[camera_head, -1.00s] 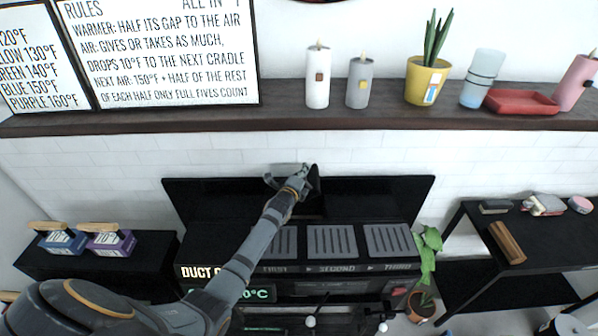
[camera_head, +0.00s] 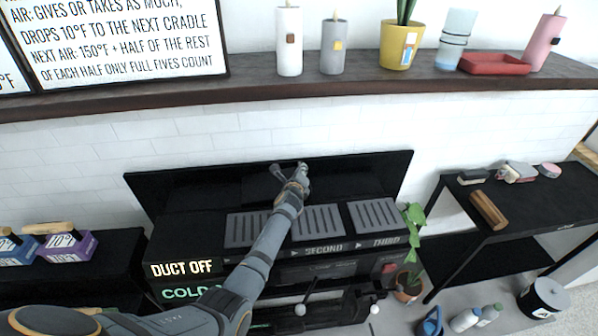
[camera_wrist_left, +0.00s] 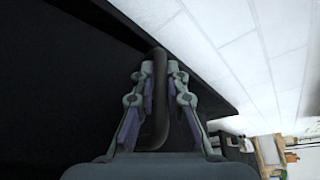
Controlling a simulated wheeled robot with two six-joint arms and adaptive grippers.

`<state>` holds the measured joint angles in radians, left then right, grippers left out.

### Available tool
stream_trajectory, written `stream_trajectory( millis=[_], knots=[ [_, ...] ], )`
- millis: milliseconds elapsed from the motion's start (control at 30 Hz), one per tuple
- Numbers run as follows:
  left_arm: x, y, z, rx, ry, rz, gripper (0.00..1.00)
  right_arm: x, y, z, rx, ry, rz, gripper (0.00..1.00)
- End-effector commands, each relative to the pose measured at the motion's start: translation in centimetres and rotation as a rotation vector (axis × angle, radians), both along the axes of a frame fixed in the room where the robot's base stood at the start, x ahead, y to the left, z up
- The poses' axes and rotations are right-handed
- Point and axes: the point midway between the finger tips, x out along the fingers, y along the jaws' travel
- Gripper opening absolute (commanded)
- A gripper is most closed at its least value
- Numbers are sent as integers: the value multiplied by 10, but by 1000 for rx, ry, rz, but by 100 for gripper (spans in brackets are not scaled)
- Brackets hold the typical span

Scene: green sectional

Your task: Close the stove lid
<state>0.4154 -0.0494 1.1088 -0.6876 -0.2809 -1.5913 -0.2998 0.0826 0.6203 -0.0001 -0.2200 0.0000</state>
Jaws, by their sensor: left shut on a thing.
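The stove (camera_head: 190,240) is a black unit with grey slotted plates on top and "DUCT OFF" lettering on its front. Its lid (camera_head: 370,175) is a wide black panel standing raised along the back, near the white brick wall. My left gripper (camera_head: 289,170) reaches across the plates to the middle of the lid. In the left wrist view, its fingers (camera_wrist_left: 157,85) are closed around a dark looped handle (camera_wrist_left: 157,125), with the black lid (camera_wrist_left: 60,70) behind. The gripper hides part of the handle in the head view. My right gripper is not seen.
A dark mantel shelf (camera_head: 250,92) with candles and a yellow pot runs above the lid. Black side tables stand left (camera_head: 110,265) and right (camera_head: 540,215). A potted plant (camera_head: 412,245) is close to the stove's right side. My left arm crosses the stove top.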

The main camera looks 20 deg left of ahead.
Motion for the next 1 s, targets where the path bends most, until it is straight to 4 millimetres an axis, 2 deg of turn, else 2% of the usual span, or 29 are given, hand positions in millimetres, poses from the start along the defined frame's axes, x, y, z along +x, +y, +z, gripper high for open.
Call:
stream_trajectory(
  millis=[367, 400, 467, 800, 867, 1000],
  knots=[
    [0, 0, 0, -2, -1, 0, 0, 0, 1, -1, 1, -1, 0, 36],
    [0, 0, 0, -2, -2, -1, 15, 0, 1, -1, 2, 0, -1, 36],
    [0, 0, 0, -2, -2, -1, 22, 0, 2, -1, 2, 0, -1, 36],
    [-2, -1, 0, -2, -2, 0, 22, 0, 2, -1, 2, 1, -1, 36],
    [-7, -2, 1, -3, -1, 0, 22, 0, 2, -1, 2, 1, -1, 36],
    [-28, -5, 7, -3, -2, 0, 22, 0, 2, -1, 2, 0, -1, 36]
  ],
)
